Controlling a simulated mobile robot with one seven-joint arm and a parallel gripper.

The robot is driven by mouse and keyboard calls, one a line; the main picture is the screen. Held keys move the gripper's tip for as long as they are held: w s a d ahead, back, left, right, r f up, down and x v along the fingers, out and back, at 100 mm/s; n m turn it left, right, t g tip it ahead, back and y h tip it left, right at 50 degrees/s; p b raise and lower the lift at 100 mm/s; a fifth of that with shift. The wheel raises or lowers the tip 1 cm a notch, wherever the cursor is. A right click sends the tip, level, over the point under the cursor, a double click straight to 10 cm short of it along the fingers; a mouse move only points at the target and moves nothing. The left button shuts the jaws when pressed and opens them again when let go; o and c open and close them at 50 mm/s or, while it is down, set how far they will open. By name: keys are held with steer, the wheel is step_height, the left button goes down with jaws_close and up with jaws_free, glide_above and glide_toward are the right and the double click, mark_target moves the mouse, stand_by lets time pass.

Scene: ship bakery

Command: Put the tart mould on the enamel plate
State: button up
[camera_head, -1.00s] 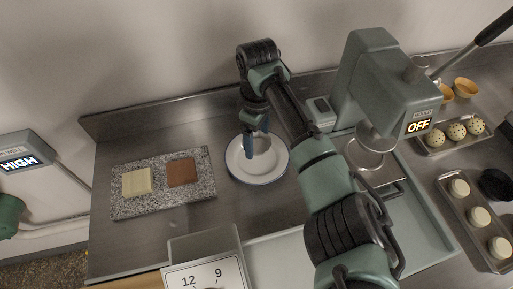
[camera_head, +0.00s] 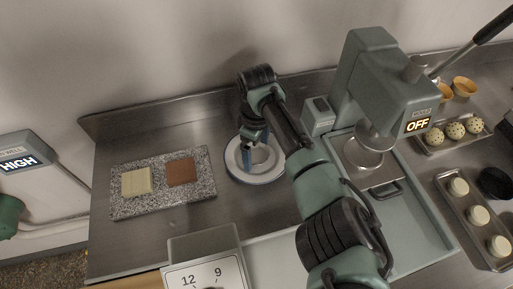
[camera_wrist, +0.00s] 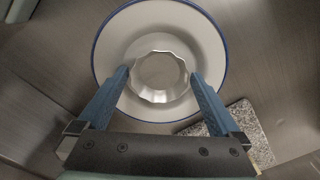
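The tart mould is a small silvery fluted cup; it shows in the wrist view (camera_wrist: 160,82) between my fingertips, and in the head view (camera_head: 262,155) partly behind my fingers.
A speckled stone slab (camera_head: 205,190) with a pale block and a brown block lies left of the plate. A grey press (camera_head: 375,80) reading OFF stands to the right. A dial scale (camera_head: 205,262) is in front. Trays of pastries (camera_head: 462,225) are far right.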

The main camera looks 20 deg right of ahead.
mark_target(257, 156)
steer(key=shift+r, duration=0.15)
step_height(257, 156, up, 12)
steer(key=shift+b, duration=0.35)
stand_by(0.6)
